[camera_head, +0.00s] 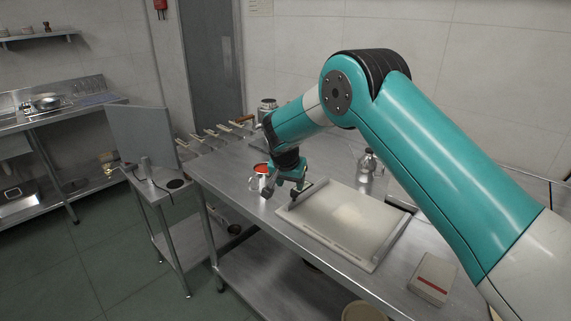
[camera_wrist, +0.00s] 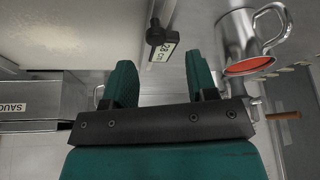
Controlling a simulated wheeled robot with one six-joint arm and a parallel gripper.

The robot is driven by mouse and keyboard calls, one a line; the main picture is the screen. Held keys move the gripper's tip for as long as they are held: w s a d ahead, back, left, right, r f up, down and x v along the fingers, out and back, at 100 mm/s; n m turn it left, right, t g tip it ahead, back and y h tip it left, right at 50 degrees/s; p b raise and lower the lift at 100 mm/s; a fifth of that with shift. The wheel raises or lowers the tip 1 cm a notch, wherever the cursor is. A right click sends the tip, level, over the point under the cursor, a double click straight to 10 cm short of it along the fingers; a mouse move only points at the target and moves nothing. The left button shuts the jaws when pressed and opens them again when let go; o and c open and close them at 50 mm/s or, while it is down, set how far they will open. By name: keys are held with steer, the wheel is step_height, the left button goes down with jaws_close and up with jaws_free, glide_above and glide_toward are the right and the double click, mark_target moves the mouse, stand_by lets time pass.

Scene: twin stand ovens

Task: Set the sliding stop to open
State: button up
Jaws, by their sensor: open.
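A pale board (camera_head: 345,222) lies on the steel table, with a metal bar along its left edge. In the wrist view, a small black knob (camera_wrist: 155,34) with a "28 cm" tag (camera_wrist: 163,50) shows beside the pale board (camera_wrist: 70,30); it may belong to the sliding stop, but I cannot tell its setting. My gripper (camera_head: 284,190) is above the left edge of the board. In the wrist view its two green fingers (camera_wrist: 160,78) are apart with nothing between them. The knob lies ahead of the gap, apart from the fingers.
A metal jug with red contents (camera_head: 257,178) stands close left of my gripper; it also shows in the wrist view (camera_wrist: 238,38). A glass bottle (camera_head: 369,165) stands behind the board. A box with a red stripe (camera_head: 433,280) is at the front right. Skewers (camera_head: 215,133) lie at the back left.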

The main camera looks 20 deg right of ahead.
steer(key=b+v, duration=0.2)
steer(key=v, duration=1)
steer(key=shift+r, duration=0.2)
steer(key=s+a+r+n+g+y, duration=0.1)
steer(key=s+n, duration=0.3)
steer(key=s, duration=0.9)
steer(key=s+a+r+n+g+y, duration=0.1)
steer(key=s+n, duration=0.4)
steer(key=s, duration=0.8)
steer(key=s+a+r+n+g+y, duration=0.1)
steer(key=s+r+n+y, duration=0.2)
steer(key=s, duration=1)
steer(key=shift+s+r+n+g+y, duration=0.2)
steer(key=shift+s+n+g+y, duration=0.15)
steer(key=shift+n+y, duration=0.75)
steer(key=shift+w, duration=0.1)
